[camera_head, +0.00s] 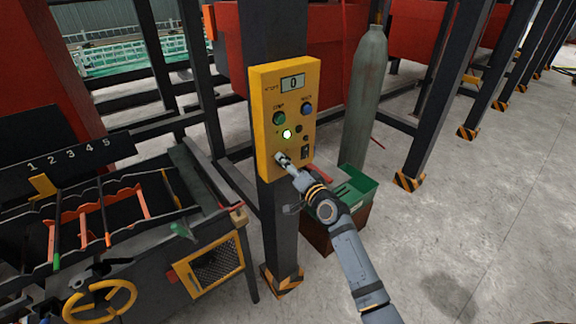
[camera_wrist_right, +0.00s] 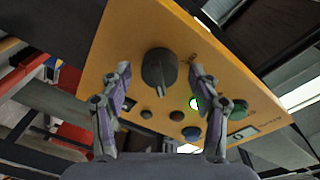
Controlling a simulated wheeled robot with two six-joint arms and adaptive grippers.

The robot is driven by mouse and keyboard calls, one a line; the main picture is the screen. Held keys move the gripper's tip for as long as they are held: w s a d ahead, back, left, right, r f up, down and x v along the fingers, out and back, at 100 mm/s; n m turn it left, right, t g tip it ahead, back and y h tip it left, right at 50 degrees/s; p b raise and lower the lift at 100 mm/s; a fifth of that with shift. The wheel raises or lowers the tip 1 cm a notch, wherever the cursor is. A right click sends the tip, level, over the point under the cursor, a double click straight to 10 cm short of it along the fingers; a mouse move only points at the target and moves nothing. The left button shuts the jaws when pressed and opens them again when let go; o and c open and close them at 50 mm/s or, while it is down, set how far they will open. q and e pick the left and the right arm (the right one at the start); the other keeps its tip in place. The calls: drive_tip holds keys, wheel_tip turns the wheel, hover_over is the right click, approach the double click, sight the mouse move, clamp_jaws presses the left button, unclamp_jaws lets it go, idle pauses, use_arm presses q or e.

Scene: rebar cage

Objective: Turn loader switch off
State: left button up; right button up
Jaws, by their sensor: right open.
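The yellow control panel (camera_head: 265,110) is fixed to a dark post. A dark rotary switch (camera_wrist_right: 159,68) sits near one end of the panel in the right wrist view. My right gripper (camera_head: 281,158) is at the panel face there. In the right wrist view its two fingers stand open on either side of the knob, with visible gaps; contact is not clear. A whitish-green lamp (camera_head: 286,134) on the panel is lit. The display (camera_head: 292,83) reads 0. My left gripper is not in view.
Green (camera_head: 279,118) and blue (camera_head: 307,108) buttons sit above the lamp. A grey gas cylinder (camera_head: 367,95) and an open green box (camera_head: 350,187) stand right of the post. A rack with a yellow handwheel (camera_head: 99,299) is at left. The floor at right is clear.

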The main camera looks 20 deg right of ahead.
drive_tip(key=c, duration=1.2)
drive_tip(key=shift+o, duration=0.2)
drive_tip(key=shift+d+f+n+t+y+b, duration=0.1)
drive_tip(key=shift+n+y+b, duration=0.25)
drive_tip(key=shift+n+b, duration=3.2)
drive_tip(key=shift+a+f+n+t+y+b, duration=0.1)
drive_tip(key=shift+n+y+b, duration=0.3)
drive_tip(key=shift+n+b, duration=3.15)
drive_tip(key=shift+d+f+n+t+y+b, duration=0.1)
drive_tip(key=shift+n+y+b, duration=0.25)
drive_tip(key=shift+n+b, duration=3.2)
drive_tip(key=shift+r+m+b, duration=0.1)
drive_tip(key=shift+m+b, duration=0.85)
drive_tip(key=shift+b, duration=0.15)
drive_tip(key=o, duration=1.2)
drive_tip(key=shift+c, duration=0.2)
